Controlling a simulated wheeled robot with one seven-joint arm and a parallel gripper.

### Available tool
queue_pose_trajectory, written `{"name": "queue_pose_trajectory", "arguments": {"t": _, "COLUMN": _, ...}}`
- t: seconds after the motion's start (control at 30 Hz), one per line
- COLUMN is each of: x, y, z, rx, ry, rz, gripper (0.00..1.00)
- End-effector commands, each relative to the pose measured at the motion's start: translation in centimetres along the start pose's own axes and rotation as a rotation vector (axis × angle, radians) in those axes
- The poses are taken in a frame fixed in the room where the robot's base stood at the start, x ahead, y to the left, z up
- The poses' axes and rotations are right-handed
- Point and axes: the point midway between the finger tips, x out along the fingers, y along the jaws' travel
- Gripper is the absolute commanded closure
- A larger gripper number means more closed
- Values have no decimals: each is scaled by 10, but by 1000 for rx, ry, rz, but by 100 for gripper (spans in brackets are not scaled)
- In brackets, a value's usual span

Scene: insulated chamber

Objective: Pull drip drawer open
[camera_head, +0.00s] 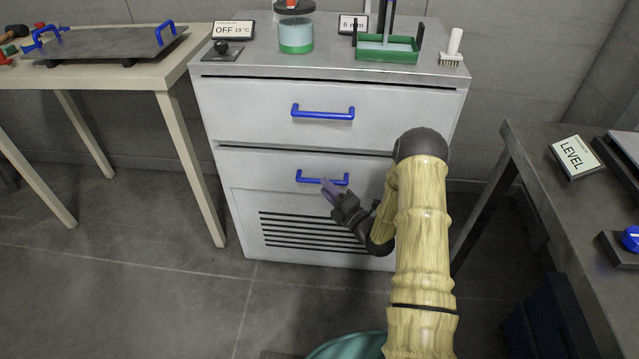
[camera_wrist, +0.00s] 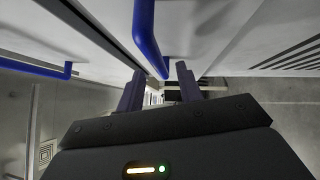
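A light grey cabinet carries an upper drawer (camera_head: 250,112) and a shallower lower drawer (camera_head: 265,163), each with a blue bar handle. Both look shut, and no label tells which is the drip drawer. My gripper (camera_head: 329,188) is at the lower handle (camera_head: 310,178), near its right half. In the wrist view the fingers of my gripper (camera_wrist: 160,82) stand apart, and the lower handle (camera_wrist: 147,40) reaches down to the space between their tips. I cannot tell whether they touch it. The upper handle (camera_wrist: 40,68) shows at the left of the wrist view.
Vent slots (camera_head: 300,230) lie below the lower drawer. A green tray (camera_head: 387,52), a jar (camera_head: 296,35) and a brush (camera_head: 453,47) stand on the cabinet top. A beige table (camera_head: 150,75) is at left, a dark table (camera_head: 545,190) at right. The floor in front-left is clear.

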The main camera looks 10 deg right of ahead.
Motion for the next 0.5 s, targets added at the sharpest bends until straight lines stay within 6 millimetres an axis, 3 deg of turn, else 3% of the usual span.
{"name": "queue_pose_trajectory", "arguments": {"t": 0.2, "x": 33, "y": 0, "z": 0, "rx": 0, "ry": 1, "rz": 3, "gripper": 64}}
{"name": "queue_pose_trajectory", "arguments": {"t": 0.5, "x": 42, "y": 0, "z": 0, "rx": 1, "ry": -1, "rz": 0, "gripper": 64}}
